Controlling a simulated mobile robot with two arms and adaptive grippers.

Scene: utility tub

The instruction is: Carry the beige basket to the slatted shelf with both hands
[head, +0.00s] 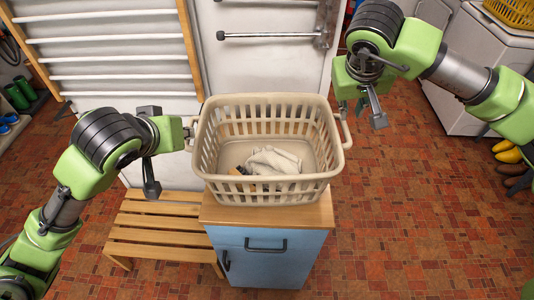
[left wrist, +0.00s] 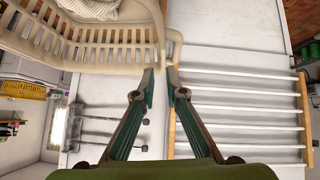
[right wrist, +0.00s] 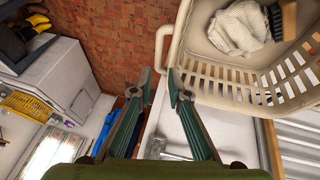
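The beige basket (head: 268,192) stands upright on the wooden top of a blue cabinet, with a white cloth (head: 272,161) inside. A low wooden slatted shelf (head: 158,222) stands to the cabinet's left. My left gripper (head: 190,134) is at the basket's left handle; in the left wrist view its fingertips (left wrist: 161,73) are close together with the handle between them. My right gripper (head: 346,108) is at the right handle; in the right wrist view its fingertips (right wrist: 160,74) are close on either side of that handle. Both look shut on the handles, though contact is partly hidden.
The blue cabinet (head: 262,262) has a dark handle on its front. A white drying rack (head: 110,60) with wooden side rails is behind on the left. White machines (head: 470,65) stand at the back right. The tiled floor (head: 420,220) at front right is clear.

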